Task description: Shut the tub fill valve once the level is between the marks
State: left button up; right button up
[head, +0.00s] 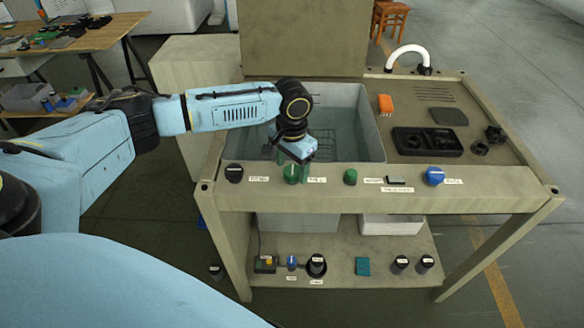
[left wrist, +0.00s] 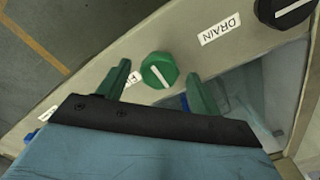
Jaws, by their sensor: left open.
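The fill valve is a round green knob (head: 291,174) with a white pointer line, on the tub stand's front rail beside a label. In the left wrist view the knob (left wrist: 159,70) sits between my left gripper's two green fingers (left wrist: 160,88), with a gap on each side; its label is partly hidden by a finger. My left gripper (head: 298,168) is open, right at the knob. The tub (head: 372,125) behind the rail holds clear greyish water with a wire rack in it. I cannot make out the level marks. My right gripper is not in view.
A black drain knob (head: 234,173) is left of the fill valve, also in the left wrist view (left wrist: 285,10).

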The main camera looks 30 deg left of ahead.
pick_arm(q)
jog(key=shift+f, duration=0.45)
jog(key=shift+c, duration=0.4)
